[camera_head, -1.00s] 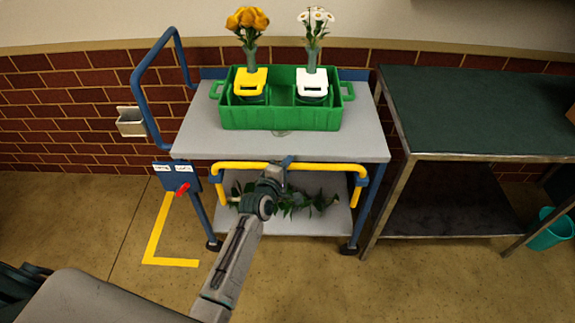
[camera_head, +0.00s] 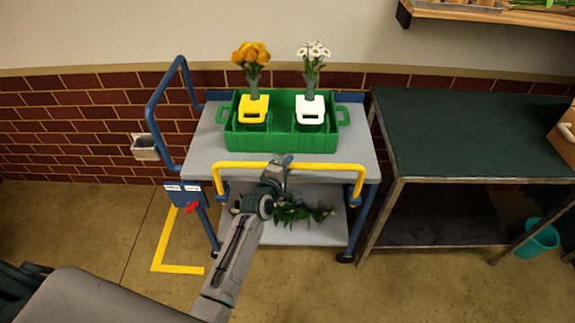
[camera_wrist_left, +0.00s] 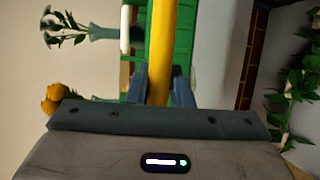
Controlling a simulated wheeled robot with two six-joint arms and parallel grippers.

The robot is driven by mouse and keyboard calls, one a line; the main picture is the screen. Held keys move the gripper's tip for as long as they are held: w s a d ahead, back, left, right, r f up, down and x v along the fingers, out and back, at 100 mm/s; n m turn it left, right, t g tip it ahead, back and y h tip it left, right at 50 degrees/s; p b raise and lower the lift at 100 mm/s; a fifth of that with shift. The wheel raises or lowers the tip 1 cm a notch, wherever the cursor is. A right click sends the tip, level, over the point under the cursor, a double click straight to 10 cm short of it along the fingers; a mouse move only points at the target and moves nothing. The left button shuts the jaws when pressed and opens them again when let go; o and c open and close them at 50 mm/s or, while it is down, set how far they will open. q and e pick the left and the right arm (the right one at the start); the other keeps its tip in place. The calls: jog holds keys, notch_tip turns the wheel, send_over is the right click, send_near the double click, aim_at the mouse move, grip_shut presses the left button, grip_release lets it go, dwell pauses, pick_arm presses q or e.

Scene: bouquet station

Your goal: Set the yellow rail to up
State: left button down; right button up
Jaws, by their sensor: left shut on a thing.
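The yellow rail (camera_head: 230,164) runs across the front of the grey cart (camera_head: 205,150), with its bent ends on blue side mounts. Its bar shows above the front edge of the cart's top shelf. My left gripper (camera_head: 281,163) is shut on the rail near its middle. In the left wrist view the rail (camera_wrist_left: 160,40) passes between the two fingers of the left gripper (camera_wrist_left: 161,86). My right gripper is not in view.
A green crate (camera_head: 285,145) on the cart holds yellow and white flower carriers. Greenery (camera_head: 295,214) lies on the lower shelf. A blue panel with a red lever (camera_head: 192,208) is at the cart's left. A dark green table (camera_head: 470,130) stands close at right.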

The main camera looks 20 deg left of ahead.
pick_arm(q)
notch_tip(320, 180, up, 2)
jog(key=shift+w+p, duration=0.15)
jog(key=shift+p, duration=0.25)
jog(key=c, duration=1.3)
grip_release()
jog(key=shift+f, duration=0.1)
jog(key=shift+s, duration=0.35)
jog(key=b+v, duration=0.1)
jog(key=v, duration=0.9)
jog(key=shift+s, duration=0.15)
